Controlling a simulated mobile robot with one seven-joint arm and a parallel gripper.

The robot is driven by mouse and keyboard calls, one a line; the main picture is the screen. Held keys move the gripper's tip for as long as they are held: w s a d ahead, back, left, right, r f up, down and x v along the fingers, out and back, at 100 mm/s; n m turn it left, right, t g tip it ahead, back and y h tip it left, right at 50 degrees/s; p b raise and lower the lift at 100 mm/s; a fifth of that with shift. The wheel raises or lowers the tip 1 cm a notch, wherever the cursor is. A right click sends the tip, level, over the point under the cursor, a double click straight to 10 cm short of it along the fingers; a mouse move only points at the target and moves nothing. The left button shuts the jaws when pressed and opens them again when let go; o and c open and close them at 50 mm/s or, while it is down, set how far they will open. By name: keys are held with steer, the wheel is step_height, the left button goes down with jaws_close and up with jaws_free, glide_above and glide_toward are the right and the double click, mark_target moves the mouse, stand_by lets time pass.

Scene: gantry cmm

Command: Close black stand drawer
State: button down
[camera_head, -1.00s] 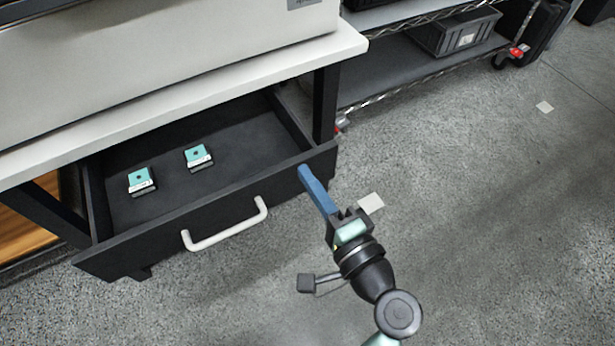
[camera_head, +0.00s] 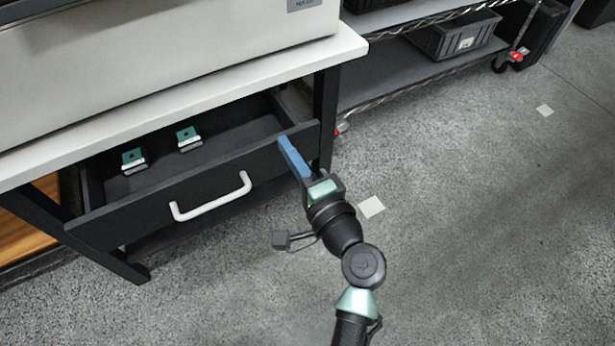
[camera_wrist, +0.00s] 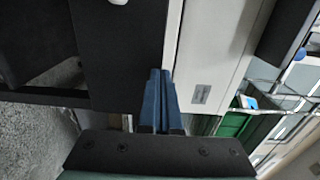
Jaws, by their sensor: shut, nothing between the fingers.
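The black stand (camera_head: 324,115) has a white top, and its black drawer (camera_head: 150,200) is partly open. The drawer front carries a white bar handle (camera_head: 212,200). Two small teal-topped blocks lie inside, one at the left (camera_head: 134,160) and one further right (camera_head: 188,138). My gripper (camera_head: 286,145) is shut and empty, its blue fingers at the right end of the drawer front, right of the handle. They appear to touch the front, though exact contact is hard to tell. In the wrist view the shut blue fingers (camera_wrist: 160,85) point at the dark drawer front (camera_wrist: 120,50).
A large white machine (camera_head: 160,60) sits on the white top (camera_head: 350,45). A wire shelf with a grey bin (camera_head: 455,38) stands at the back right. The grey floor at the right is clear, with white squares (camera_head: 371,207) on it.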

steer(key=b+x, duration=0.2)
steer(key=x, duration=0.8)
steer(key=shift+w+a, duration=0.25)
steer(key=shift+w, duration=0.05)
steer(key=shift+s+f, duration=0.1)
